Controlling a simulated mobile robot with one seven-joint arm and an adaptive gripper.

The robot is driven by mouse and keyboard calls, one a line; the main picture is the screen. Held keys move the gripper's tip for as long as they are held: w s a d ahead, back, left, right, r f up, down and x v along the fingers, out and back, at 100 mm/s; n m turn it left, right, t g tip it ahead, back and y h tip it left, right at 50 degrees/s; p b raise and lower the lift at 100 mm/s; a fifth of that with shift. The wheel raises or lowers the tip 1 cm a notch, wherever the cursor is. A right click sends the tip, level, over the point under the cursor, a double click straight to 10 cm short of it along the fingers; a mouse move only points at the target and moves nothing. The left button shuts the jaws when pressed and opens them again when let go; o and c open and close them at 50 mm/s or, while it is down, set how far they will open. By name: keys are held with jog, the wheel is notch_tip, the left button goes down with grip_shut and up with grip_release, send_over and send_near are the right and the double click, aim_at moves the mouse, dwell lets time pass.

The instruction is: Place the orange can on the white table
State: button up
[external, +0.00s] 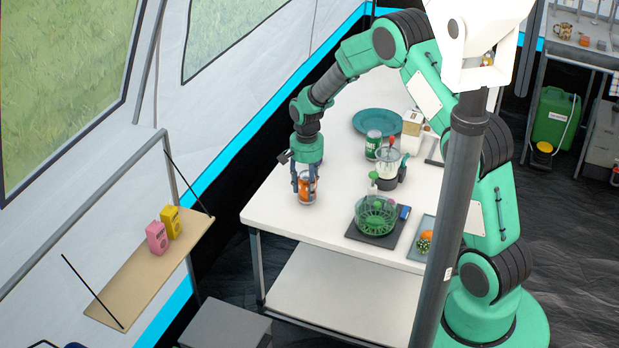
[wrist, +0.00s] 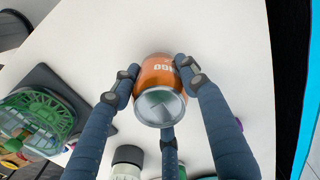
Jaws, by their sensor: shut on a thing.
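The orange can (wrist: 158,75) is between the fingers of my gripper (wrist: 157,82) in the wrist view, with its silver end toward the camera. My gripper is shut on it. In the external view the orange can (external: 304,188) is at my gripper (external: 305,180), over the left part of the white table (external: 285,222). The can looks upright and close to the tabletop; I cannot tell whether its base touches it. The fingers hide part of the can. The white table also shows in the wrist view (wrist: 95,40), with bare surface around the can.
A green basket (external: 376,216) stands on a dark board to the right of the can. A green can (external: 373,144), a blender-like jar (external: 391,165) and a teal plate (external: 377,122) are farther back. A shelf with pink and yellow boxes (external: 157,238) is at left.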

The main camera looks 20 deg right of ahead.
jog(key=shift+f, duration=0.15)
jog(key=o, duration=0.8)
notch_tip(320, 180, up, 11)
jog(key=p, duration=0.2)
jog(key=shift+p, duration=0.4)
jog(key=shift+r, duration=0.65)
